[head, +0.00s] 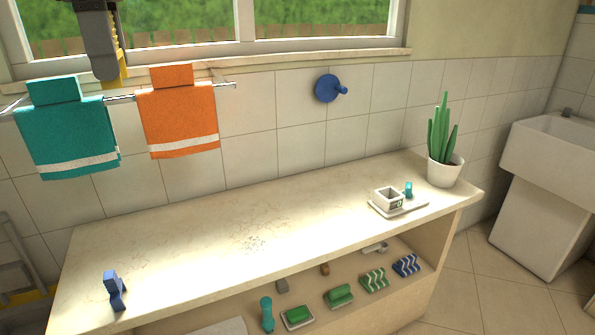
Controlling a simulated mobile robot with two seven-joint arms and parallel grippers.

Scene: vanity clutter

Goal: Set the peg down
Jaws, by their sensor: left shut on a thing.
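My left gripper (106,68) hangs at the top left, in front of the window and above the towel rail. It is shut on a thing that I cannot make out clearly. A yellow ridged strip shows along its right side, and I cannot tell whether this belongs to the gripper. My right gripper is out of view.
A teal towel (66,138) and an orange towel (178,118) hang on the rail. A blue wall hook (327,88) is right of them. A tray (408,210) with a white cup and a potted plant (443,170) stand at the counter's right. Its middle is clear.

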